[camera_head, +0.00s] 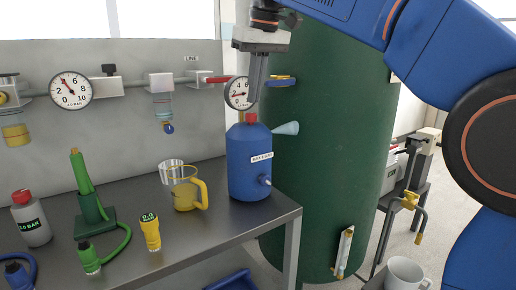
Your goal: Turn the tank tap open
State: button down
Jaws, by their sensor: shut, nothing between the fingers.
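The large green tank (325,150) stands behind the right end of the bench. A small tap with a yellow lever and some blue (281,81) shows against its upper left side. My gripper (252,101) points down, its fingers shut and empty, just left of this tap in the picture. The gap in depth between them is hard to tell. The fingers partly cover a round gauge (237,93). Another tap with a yellow handle (409,201) shows right of the tank; which part it belongs to is unclear.
Below my gripper, a blue jug with a red cap (249,163) stands on the bench (232,219). A clear measuring cup with yellow handle (184,192), a yellow cylinder (150,232) and green hose gear (95,215) stand left. A red-handled pipe valve (215,79) is near.

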aim_at(251, 117)
jog(key=shift+r, duration=0.65)
jog(key=shift+w+d+f, duration=0.3)
jog(key=shift+f, duration=0.65)
jog(key=shift+w+d+f, duration=0.3)
jog(key=shift+f, duration=0.7)
jog(key=shift+w+d+f, duration=0.3)
jog(key=shift+f, duration=0.75)
jog(key=shift+a, duration=0.1)
